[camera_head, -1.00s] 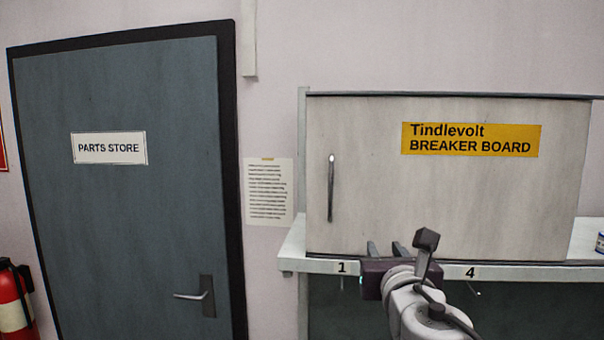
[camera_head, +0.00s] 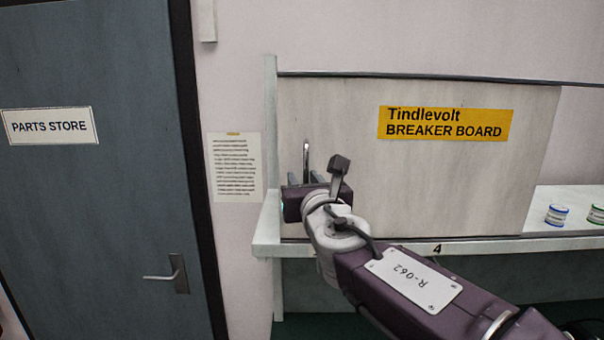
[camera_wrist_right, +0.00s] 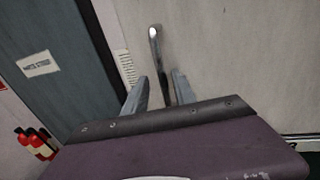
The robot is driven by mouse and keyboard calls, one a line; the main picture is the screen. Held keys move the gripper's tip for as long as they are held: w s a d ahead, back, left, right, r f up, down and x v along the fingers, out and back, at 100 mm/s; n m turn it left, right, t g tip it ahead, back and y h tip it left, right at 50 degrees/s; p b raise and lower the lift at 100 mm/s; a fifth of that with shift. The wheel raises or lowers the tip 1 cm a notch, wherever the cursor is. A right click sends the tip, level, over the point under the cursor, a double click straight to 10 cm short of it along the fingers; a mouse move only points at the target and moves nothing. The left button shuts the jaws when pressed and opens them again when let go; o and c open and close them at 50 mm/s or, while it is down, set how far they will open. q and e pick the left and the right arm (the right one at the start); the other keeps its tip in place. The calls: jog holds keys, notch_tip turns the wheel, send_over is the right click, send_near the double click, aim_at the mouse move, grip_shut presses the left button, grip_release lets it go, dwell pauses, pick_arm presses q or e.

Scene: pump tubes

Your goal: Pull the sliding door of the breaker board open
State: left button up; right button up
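The breaker board's sliding door (camera_head: 430,190) is a pale grey panel with a yellow "Tindlevolt BREAKER BOARD" label (camera_head: 445,123). Its left edge is beside the left post. A slim upright metal handle (camera_head: 306,156) is near the door's left side; it also shows in the right wrist view (camera_wrist_right: 155,52). My right gripper (camera_head: 304,178) is at the handle's lower part. In the right wrist view its fingers (camera_wrist_right: 160,84) are apart, with the handle's lower end appearing between them and gaps on both sides. Contact cannot be told. My left gripper is out of view.
A white shelf (camera_head: 267,230) runs below the door. Small ringed cans (camera_head: 556,215) stand on it at the right. The dark "PARTS STORE" door (camera_head: 90,210) is at the left, with a paper notice (camera_head: 234,167) between. Red extinguishers (camera_wrist_right: 35,142) show in the right wrist view.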

jog(key=shift+w+d+r, duration=0.1)
jog(key=shift+w+r, duration=0.05)
jog(key=shift+w, duration=0.2)
jog(key=shift+s+d+r, duration=0.1)
jog(key=shift+s+d, duration=0.05)
jog(key=shift+d, duration=0.2)
jog(key=shift+a, duration=0.15)
jog(key=shift+c, duration=0.3)
jog(key=shift+w+a, duration=0.1)
jog(key=shift+w, duration=0.15)
grip_shut()
